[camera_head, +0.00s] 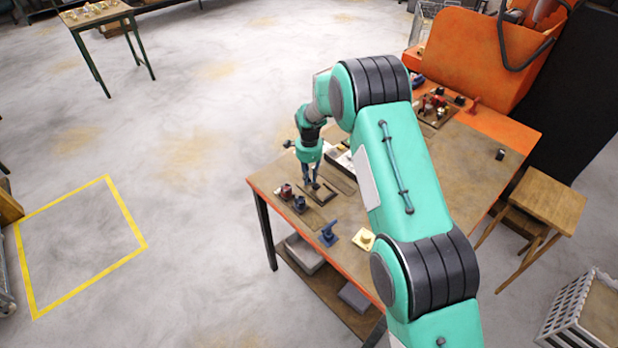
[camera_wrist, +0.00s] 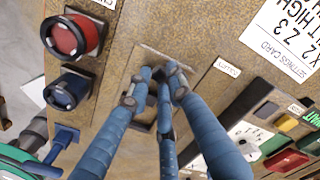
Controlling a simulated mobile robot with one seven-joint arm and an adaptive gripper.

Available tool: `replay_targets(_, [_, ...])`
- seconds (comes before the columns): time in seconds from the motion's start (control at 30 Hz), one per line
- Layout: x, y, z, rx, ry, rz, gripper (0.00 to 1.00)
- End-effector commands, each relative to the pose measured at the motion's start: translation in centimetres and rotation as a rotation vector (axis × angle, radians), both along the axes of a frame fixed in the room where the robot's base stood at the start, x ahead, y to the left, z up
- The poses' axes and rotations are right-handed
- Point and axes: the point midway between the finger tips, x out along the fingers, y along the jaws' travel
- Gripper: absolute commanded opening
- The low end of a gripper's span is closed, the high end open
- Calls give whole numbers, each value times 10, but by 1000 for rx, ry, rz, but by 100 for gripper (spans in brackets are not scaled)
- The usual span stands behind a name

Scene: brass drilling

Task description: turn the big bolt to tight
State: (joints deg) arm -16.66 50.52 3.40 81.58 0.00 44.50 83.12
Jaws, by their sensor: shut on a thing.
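My gripper (camera_head: 315,186) points down at the left part of the workbench, over a flat plate. In the wrist view its blue fingers (camera_wrist: 160,76) are closed together over that plate (camera_wrist: 138,60). They are shut on a small dark thing standing on the plate, which looks to be the big bolt. The fingers cover nearly all of it, so its head and how far it is turned are hidden. I cannot read any tight mark near it.
A red knob (camera_wrist: 68,38) and a dark blue knob (camera_wrist: 66,90) stand close on the left. A blue handle (camera_head: 328,234) and a yellow piece (camera_head: 364,239) sit near the bench's front edge.

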Motion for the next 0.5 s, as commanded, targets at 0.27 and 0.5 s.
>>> replay_targets(0.27, [0,0,1,0,-1,-28,0])
replay_targets(0.5, [0,0,1,0,-1,-26,39])
